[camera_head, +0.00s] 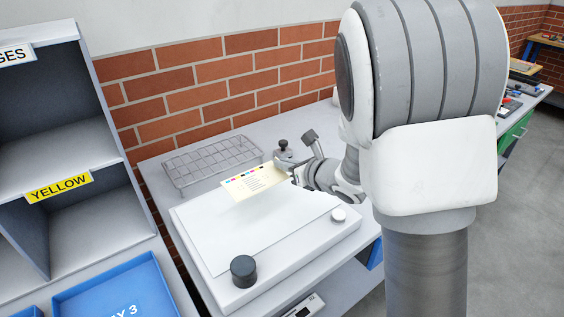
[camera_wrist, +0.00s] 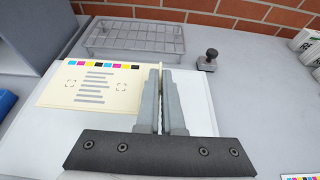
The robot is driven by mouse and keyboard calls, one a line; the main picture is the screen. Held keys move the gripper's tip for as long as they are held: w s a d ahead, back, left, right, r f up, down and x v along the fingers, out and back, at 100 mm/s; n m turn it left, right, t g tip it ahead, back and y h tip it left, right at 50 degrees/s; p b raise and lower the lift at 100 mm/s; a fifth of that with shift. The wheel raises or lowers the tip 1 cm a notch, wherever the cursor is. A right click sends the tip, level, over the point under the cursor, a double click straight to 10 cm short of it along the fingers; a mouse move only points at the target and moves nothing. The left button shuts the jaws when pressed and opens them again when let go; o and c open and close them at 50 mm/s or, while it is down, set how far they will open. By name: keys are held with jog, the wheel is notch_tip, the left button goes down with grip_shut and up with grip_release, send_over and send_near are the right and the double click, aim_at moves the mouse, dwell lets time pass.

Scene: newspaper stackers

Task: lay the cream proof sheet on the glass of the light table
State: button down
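The cream proof sheet (camera_head: 252,183) has a row of colour patches and printed lines; it also shows in the wrist view (camera_wrist: 92,92). My gripper (camera_wrist: 161,72) is shut on the sheet's right edge, and a cream sliver shows between the fingertips. In the head view my gripper (camera_head: 292,178) is at the sheet's right end, partly hidden by my arm. The sheet is over the far part of the light table's white glass (camera_head: 235,240), apparently a little above it, with a faint shadow below. The glass shows no other sheet.
A wire rack (camera_head: 210,163) stands behind the light table. A small black-knobbed metal piece (camera_wrist: 208,60) stands behind it to the right. Shelves with a yellow label (camera_head: 58,187) and a blue tray (camera_head: 115,290) are left.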

aim_at(284, 199)
jog(key=shift+b, duration=0.6)
notch_tip(284, 199, down, 8)
jog(key=b, duration=0.9)
jog(key=shift+r+b, duration=0.15)
jog(key=shift+b, duration=0.15)
jog(key=shift+f+b, duration=0.6)
jog(key=shift+b, duration=0.2)
jog(key=c, duration=1)
grip_release()
jog(key=shift+s, duration=0.1)
